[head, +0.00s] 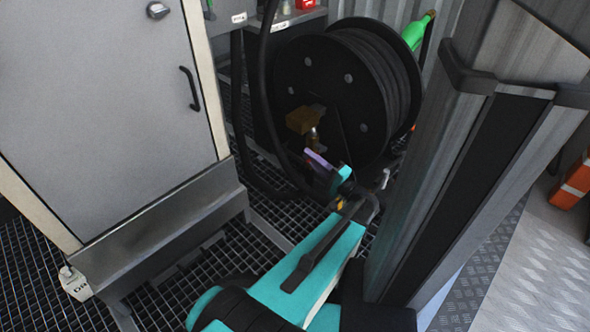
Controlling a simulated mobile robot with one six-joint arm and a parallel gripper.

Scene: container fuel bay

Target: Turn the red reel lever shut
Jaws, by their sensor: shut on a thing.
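The hose reel (310,75) is a large black drum with dark hose wound on it, standing at the back centre. A brown-yellow block (303,120) and a brass fitting (313,136) sit low on its front. My gripper (318,159), at the end of my teal arm, is at the reel's lower front, just below the brass fitting. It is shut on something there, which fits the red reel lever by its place. The lever itself cannot be made out, as the gripper and wrist cover that spot, so its angle cannot be told.
A grey cabinet (105,90) with a black handle stands at the left. A black hose (266,110) hangs down left of the reel. A green nozzle (415,32) is behind the reel's upper right. The floor is dark grating (190,290). An orange-red case (570,185) is at the far right.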

